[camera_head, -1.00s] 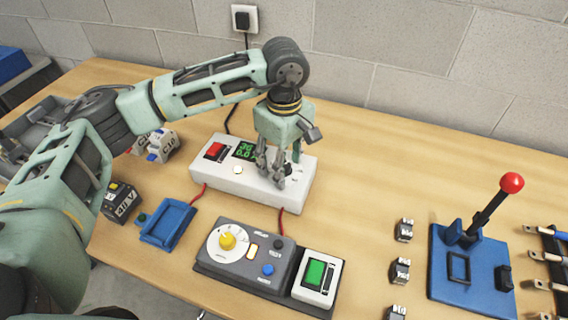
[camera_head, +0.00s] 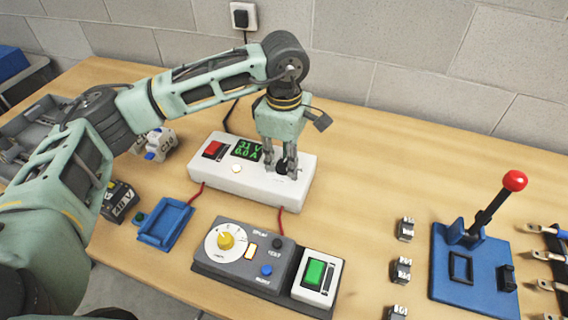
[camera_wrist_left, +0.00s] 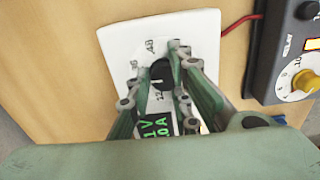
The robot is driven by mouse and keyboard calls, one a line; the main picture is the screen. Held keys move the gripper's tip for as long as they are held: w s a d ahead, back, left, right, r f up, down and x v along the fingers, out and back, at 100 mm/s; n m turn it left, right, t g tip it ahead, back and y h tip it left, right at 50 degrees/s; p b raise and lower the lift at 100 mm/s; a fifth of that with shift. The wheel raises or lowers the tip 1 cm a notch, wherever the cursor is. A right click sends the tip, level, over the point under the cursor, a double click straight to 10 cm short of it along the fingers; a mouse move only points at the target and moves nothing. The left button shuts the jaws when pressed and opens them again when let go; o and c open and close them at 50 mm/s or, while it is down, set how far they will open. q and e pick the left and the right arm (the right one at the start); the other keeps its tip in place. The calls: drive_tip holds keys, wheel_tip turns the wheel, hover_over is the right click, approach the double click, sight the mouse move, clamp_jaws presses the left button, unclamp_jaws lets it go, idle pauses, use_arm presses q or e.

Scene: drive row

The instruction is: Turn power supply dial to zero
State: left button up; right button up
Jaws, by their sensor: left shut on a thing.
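The white power supply (camera_head: 222,169) stands on the wooden bench. Its red switch (camera_head: 213,149) and green display (camera_head: 248,150) face up; the display seems to read 31 V and 0.0 A. The black dial (camera_wrist_left: 161,73) sits on its top panel, with printed numbers around it in the left wrist view. My left gripper (camera_head: 281,170) points down over the dial, its fingers (camera_wrist_left: 179,76) on either side, shut on it. In the head view the fingers partly hide the dial. My right gripper is not in view.
A grey control box (camera_head: 238,262) with a yellow knob stands in front, beside a green-button unit (camera_head: 316,277). A blue tray (camera_head: 165,222) is at left. A blue lever press (camera_head: 470,265) and small blocks (camera_head: 401,270) are at right.

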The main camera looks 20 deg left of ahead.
use_arm(q)
drive_tip(key=n, duration=0.4)
drive_tip(key=shift+s+f+b, duration=0.3)
drive_tip(key=shift+s+f, duration=0.1)
drive_tip(key=n, duration=1)
drive_tip(key=shift+s+b, duration=0.1)
drive_tip(key=shift+b, duration=0.25)
drive_tip(key=o, duration=0.5)
drive_tip(key=shift+r+n, duration=0.1)
drive_tip(key=shift+n, duration=0.4)
drive_tip(key=shift+c, duration=0.2)
drive_tip(key=o, duration=0.6)
drive_tip(key=shift+d, duration=0.15)
drive_tip(key=shift+c, duration=0.2)
drive_tip(key=o, duration=1)
drive_tip(key=shift+w+r, duration=0.2)
drive_tip(key=shift+c, duration=0.2)
drive_tip(key=shift+a, duration=0.2)
